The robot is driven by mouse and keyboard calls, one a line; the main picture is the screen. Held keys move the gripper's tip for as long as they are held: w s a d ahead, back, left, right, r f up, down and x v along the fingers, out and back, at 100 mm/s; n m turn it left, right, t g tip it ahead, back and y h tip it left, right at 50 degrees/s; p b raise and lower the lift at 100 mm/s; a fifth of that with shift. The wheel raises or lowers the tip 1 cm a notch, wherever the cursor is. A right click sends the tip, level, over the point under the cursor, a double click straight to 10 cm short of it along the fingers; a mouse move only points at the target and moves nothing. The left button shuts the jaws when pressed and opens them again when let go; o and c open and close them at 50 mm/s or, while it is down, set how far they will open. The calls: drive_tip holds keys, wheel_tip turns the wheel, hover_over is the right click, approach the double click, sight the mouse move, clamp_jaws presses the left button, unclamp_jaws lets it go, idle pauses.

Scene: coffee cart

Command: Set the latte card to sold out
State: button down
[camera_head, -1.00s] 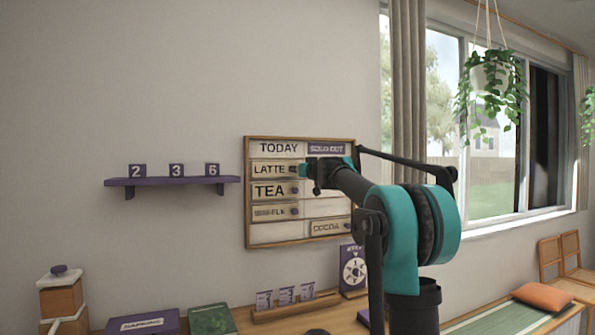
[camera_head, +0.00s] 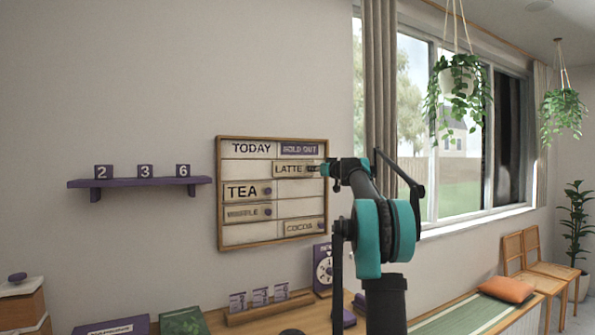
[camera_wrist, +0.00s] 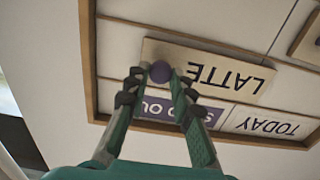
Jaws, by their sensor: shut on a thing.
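The menu board (camera_head: 233,244) hangs on the wall with a TODAY column on the left and a purple SOLD OUT header (camera_head: 299,149) on the right. The latte card (camera_head: 288,170) lies in the top row under SOLD OUT; it shows upside down in the wrist view (camera_wrist: 215,70). My gripper (camera_head: 327,169) is at the card's right end. In the wrist view my gripper (camera_wrist: 160,76) is shut on the card's purple knob (camera_wrist: 160,71). The tea card (camera_head: 243,191) and a blurred card (camera_head: 243,212) are under TODAY. The cocoa card (camera_head: 301,227) is under SOLD OUT.
A purple shelf (camera_head: 140,182) with number blocks is on the wall at left. Below the board, a counter holds a card rack (camera_head: 268,308), a purple dial box (camera_head: 323,268) and a green book (camera_head: 184,322). A window and hanging plants (camera_head: 459,95) are at right.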

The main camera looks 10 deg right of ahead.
drive_tip(key=d, duration=0.1)
drive_tip(key=w+d, duration=0.1)
drive_tip(key=d, duration=0.3)
drive_tip(key=shift+w+d, duration=0.2)
drive_tip(key=shift+w, duration=0.15)
drive_tip(key=shift+r, duration=0.1)
drive_tip(key=c, duration=1.3)
unclamp_jaws()
drive_tip(key=shift+d, duration=0.1)
drive_tip(key=v, duration=1.2)
